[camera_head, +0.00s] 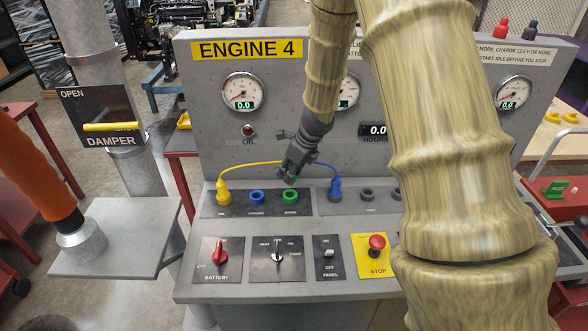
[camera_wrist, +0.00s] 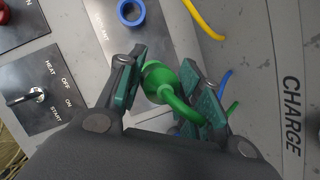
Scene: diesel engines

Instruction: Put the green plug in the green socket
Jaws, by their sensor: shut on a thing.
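My gripper (camera_head: 292,172) hangs just above the green socket (camera_head: 290,197) on the lower console. The socket is a green ring with a dark hole, right of the blue socket (camera_head: 257,198). In the wrist view, my gripper (camera_wrist: 165,92) is shut on the green plug (camera_wrist: 157,76), with a finger pad on each side of it. A green cable (camera_wrist: 180,108) curves from the plug between the fingers. The plug appears above the socket and apart from it. In the wrist view I cannot see the green socket; the plug and gripper cover that area.
A yellow plug (camera_head: 223,193) stands at the left, and a blue plug (camera_head: 334,190) stands on the panel to the right. Their cables arch behind my gripper. Switches and a red stop button (camera_head: 377,243) lie nearer. The upright gauge panel (camera_head: 220,133) rises behind.

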